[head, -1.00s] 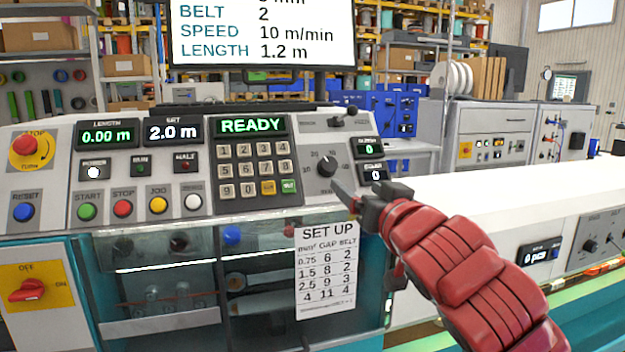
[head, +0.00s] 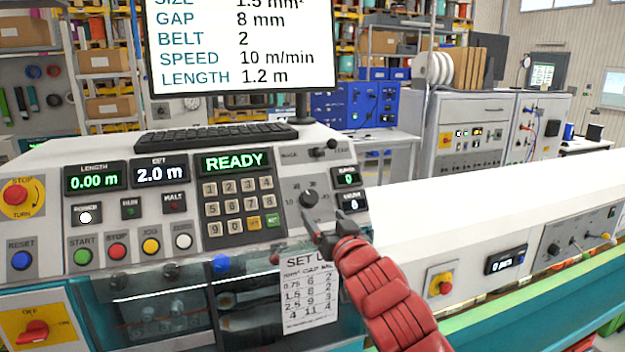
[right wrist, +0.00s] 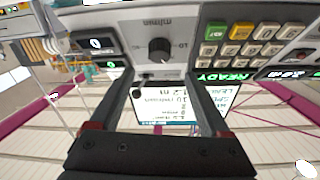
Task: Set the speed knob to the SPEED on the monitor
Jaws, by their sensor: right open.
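The monitor (head: 240,50) reads SPEED 10 m/min, with GAP 8 mm, BELT 2 and LENGTH 1.2 m. The black speed knob (head: 308,198) sits on a grey dial plate right of the keypad; its pointer is too small to read surely. The knob also shows in the right wrist view (right wrist: 160,50), which is upside down, lying ahead between the fingers. My right gripper (head: 321,226) is open and empty, just below and in front of the knob, apparently not touching it. Its two fingers (right wrist: 159,78) are spread apart in the wrist view. My left gripper is out of view.
The keypad (head: 240,205) and the READY display (head: 234,162) are left of the knob. Two small displays (head: 348,178) are close on its right. A SET UP sheet (head: 308,295) hangs below the gripper. A lever switch (head: 318,153) is above the knob. A keyboard (head: 215,138) lies behind.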

